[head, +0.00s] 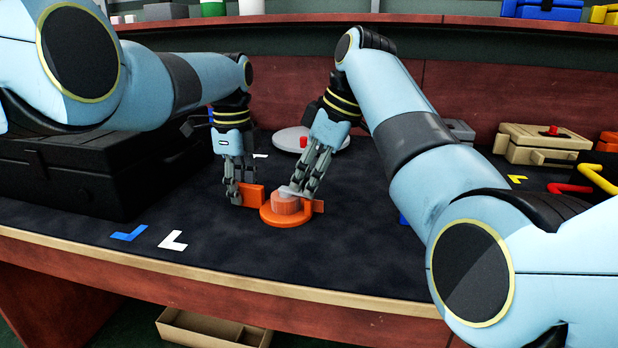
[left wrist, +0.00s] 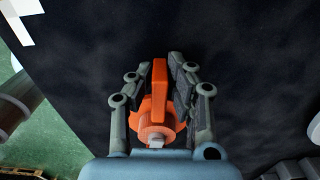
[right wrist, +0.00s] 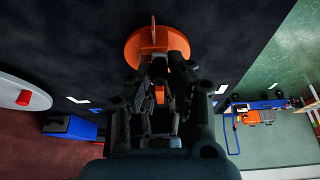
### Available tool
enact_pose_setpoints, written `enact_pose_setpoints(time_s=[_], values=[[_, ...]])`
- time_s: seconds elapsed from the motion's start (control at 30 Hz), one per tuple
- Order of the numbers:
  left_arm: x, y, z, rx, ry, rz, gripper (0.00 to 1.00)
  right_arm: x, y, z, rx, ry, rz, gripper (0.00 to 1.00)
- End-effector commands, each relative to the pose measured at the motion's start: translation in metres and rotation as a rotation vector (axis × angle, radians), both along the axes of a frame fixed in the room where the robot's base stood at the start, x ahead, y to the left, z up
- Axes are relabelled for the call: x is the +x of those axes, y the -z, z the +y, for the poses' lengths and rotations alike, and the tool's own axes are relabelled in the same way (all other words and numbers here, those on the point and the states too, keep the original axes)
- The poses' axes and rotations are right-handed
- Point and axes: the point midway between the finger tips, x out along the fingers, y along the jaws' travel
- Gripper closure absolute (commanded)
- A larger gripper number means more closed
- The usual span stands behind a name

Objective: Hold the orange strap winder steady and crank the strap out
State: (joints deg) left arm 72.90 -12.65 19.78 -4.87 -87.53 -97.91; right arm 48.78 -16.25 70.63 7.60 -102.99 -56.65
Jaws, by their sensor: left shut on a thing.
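The orange strap winder (head: 272,219) lies flat on the dark mat, a round base with a raised ribbed drum. An upright orange block (head: 253,195) stands at its left side. My left gripper (head: 240,199) is shut on this block, which shows between its fingers in the left wrist view (left wrist: 159,82). My right gripper (head: 294,188) points down at the top of the drum, where a pale piece shows. In the right wrist view its dark fingers flank a small orange part (right wrist: 160,94) above the base (right wrist: 177,42). They hide the contact, so I cannot tell whether they grip it.
A black case (head: 95,170) stands on the left of the table. A grey disc with a red knob (head: 290,136) lies behind the grippers. A beige box (head: 540,146) is at the back right. The mat in front of the winder is clear apart from blue and white corner marks (head: 173,240).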

Motion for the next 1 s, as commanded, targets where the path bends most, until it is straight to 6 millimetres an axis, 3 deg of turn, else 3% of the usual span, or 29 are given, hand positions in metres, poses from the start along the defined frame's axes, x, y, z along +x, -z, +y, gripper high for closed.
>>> enact_pose_setpoints(time_s=[0.03, 0.17, 0.47, 0.8, 1.0], values=[[0.0, 0.0, 0.0, 0.0, 0.0, -0.001, 1.0, 0.0, 0.0, 0.001, 0.001, -0.001, -0.001, 0.76], [0.0, 0.0, 0.0, 0.0, 0.0, -0.001, 1.0, 0.0, 0.0, 0.0, 0.001, -0.001, -0.001, 0.59], [0.0, 0.0, 0.0, 0.0, 0.0, 0.0, 1.0, 0.0, -0.003, -0.001, 0.0, -0.001, -0.002, 0.59], [0.0, 0.0, 0.0, 0.0, 0.0, 0.0, 1.0, -0.006, -0.052, -0.02, 0.0, 0.001, -0.005, 0.59], [0.0, 0.0, 0.0, 0.0, 0.0, 0.0, 1.0, -0.009, -0.068, -0.026, 0.0, -0.001, 0.0, 0.59]])
